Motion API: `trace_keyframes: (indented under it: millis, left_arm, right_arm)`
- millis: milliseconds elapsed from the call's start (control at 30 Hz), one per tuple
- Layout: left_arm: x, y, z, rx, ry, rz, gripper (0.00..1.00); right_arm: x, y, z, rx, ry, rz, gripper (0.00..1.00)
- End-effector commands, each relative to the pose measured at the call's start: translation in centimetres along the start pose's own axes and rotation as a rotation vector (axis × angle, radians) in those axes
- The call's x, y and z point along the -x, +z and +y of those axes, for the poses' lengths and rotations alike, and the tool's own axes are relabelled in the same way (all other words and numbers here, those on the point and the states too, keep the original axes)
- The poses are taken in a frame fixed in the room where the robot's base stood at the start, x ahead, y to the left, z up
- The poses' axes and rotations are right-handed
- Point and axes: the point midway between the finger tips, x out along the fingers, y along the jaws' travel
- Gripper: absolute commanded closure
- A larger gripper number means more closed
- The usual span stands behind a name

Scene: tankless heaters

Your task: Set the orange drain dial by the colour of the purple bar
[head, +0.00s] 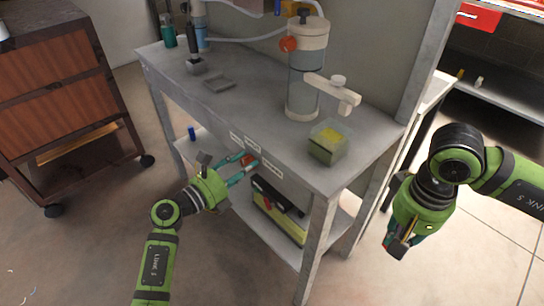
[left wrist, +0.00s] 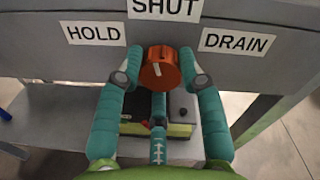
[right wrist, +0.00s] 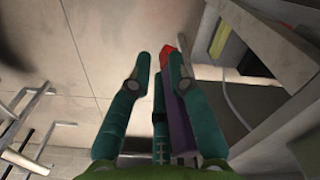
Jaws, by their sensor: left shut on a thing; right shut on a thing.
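The orange drain dial (left wrist: 160,69) sits on the bench's front edge, below the SHUT label (left wrist: 165,8) and between HOLD (left wrist: 94,34) and DRAIN (left wrist: 236,41). Its white mark points up, roughly toward SHUT, tilted slightly left. My left gripper (head: 240,170) is shut on the dial, one finger on each side. The purple bar (right wrist: 181,128) shows in the right wrist view along my right gripper (right wrist: 158,78), with a red part (right wrist: 168,57) at its far end. My right gripper, also in the head view (head: 398,245), is shut on the bar, partly hidden by the fingers.
The grey bench (head: 255,125) carries a clear cylinder (head: 302,85) with a lever and a small clear box (head: 328,142) with yellow contents. A black and yellow case (head: 280,210) lies on the lower shelf. A wooden cabinet (head: 55,90) stands left.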

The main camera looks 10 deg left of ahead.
Motion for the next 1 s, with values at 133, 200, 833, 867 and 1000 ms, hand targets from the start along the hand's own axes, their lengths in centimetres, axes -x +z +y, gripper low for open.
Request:
trace_keyframes:
  millis: [133,200,833,867,1000]
  left_arm:
    - [-0.1,1.3,-0.4,0.135,0.000,-0.004,0.94]
    - [-0.1,1.4,-0.3,0.202,0.001,-0.002,0.94]
    - [-0.1,1.2,0.2,0.692,0.005,0.017,0.94]
    - [-0.1,1.1,0.2,0.705,0.005,0.017,0.94]
    - [-0.1,1.1,0.2,0.755,0.005,0.018,0.94]
  right_arm:
    - [2.8,0.0,0.0,0.000,0.000,0.000,1.00]
    - [3.6,0.0,0.0,0.000,0.000,0.000,1.00]
    - [8.2,0.0,0.0,0.000,0.000,0.000,1.00]
    - [8.3,0.0,0.0,0.000,0.000,0.000,1.00]
    - [8.6,0.0,0.0,0.000,0.000,0.000,1.00]
